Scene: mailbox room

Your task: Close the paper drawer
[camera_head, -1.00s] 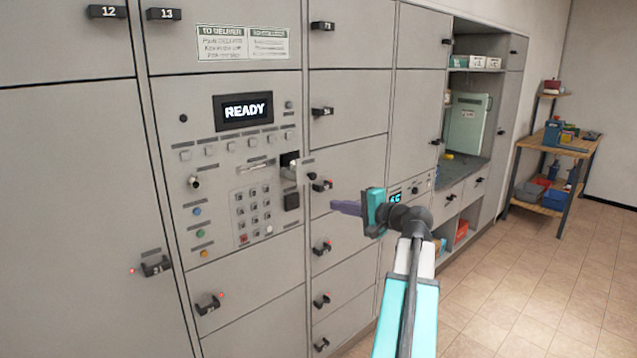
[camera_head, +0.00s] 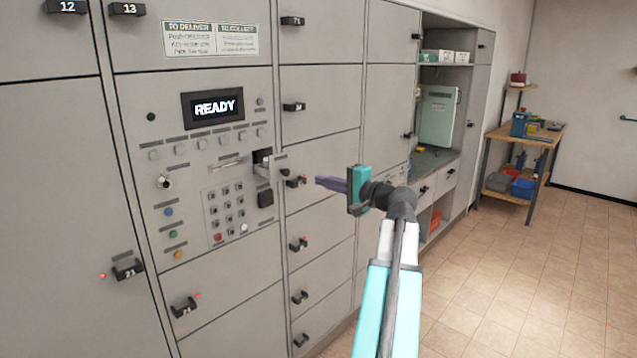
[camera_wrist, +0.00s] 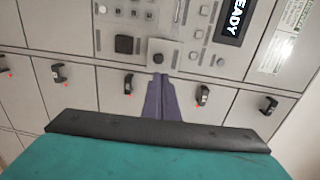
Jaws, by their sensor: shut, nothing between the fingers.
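The paper drawer (camera_head: 273,169) is a small grey drawer that sticks out of a dark slot in the control panel, right of the small buttons. It stands open. In the wrist view its front (camera_wrist: 163,52) shows just beyond the fingertips. My gripper (camera_head: 320,182) has purple fingers, shut and empty. In the head view the fingertips are to the right of the drawer and slightly lower, with a visible gap. In the wrist view the gripper (camera_wrist: 161,80) points toward the drawer. I cannot tell the exact distance in depth.
The grey panel carries a READY screen (camera_head: 212,106), a keypad (camera_head: 224,212) and several buttons. Locker doors with black handles (camera_head: 298,244) surround it. An open cabinet holds a green case (camera_head: 438,115). A wooden table (camera_head: 530,135) stands far right. The tiled floor (camera_head: 540,260) is clear.

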